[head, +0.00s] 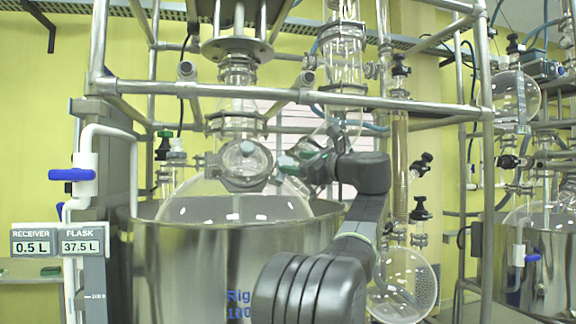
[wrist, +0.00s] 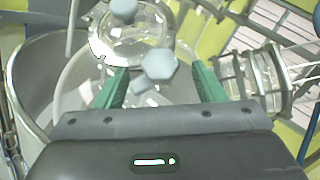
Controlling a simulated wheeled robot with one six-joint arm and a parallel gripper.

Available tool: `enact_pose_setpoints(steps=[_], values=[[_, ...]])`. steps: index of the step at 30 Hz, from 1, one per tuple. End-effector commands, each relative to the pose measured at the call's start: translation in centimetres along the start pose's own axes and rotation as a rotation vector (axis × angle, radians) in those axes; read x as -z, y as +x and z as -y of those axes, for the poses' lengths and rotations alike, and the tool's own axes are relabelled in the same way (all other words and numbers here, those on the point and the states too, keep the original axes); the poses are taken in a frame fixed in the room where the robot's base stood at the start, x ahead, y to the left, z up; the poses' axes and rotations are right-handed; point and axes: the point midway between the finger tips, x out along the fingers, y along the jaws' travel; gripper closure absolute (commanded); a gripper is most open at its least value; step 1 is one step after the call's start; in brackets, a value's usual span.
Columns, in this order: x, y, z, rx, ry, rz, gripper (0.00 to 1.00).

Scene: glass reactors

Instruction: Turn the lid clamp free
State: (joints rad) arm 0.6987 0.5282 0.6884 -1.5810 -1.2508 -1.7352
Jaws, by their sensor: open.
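The glass flask's round lid (head: 247,160) sits in a metal clamp ring (head: 246,184) on the front of the flask's top. The ring also shows in the wrist view (wrist: 101,50). A pale grey faceted clamp knob (wrist: 160,66) with a short stem stands between the green fingers of my gripper (wrist: 166,80). The fingers are open, with a gap to the knob on both sides. A second pale grey knob (wrist: 124,9) lies farther off at the top of the wrist view. In the head view my gripper (head: 289,164) is just right of the lid, its fingertips partly hidden.
The flask (head: 185,195) sits in a wide steel bath (head: 180,265). Metal frame rails (head: 400,103) cross in front and above. A glass neck (wrist: 262,78) is close right of my gripper in the wrist view. A round receiver flask (head: 402,284) hangs at the right.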

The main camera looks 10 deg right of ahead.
Motion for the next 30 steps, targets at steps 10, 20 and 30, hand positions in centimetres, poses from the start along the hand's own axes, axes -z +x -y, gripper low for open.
enact_pose_setpoints(steps=[10, 20, 30], values=[[0.1, -7.4, 0.0, 0.003, 0.000, -0.002, 0.37], [0.0, -9.1, 0.0, -0.001, 0.000, 0.001, 0.37], [0.0, -8.4, 0.0, -0.001, 0.000, 0.001, 0.37]])
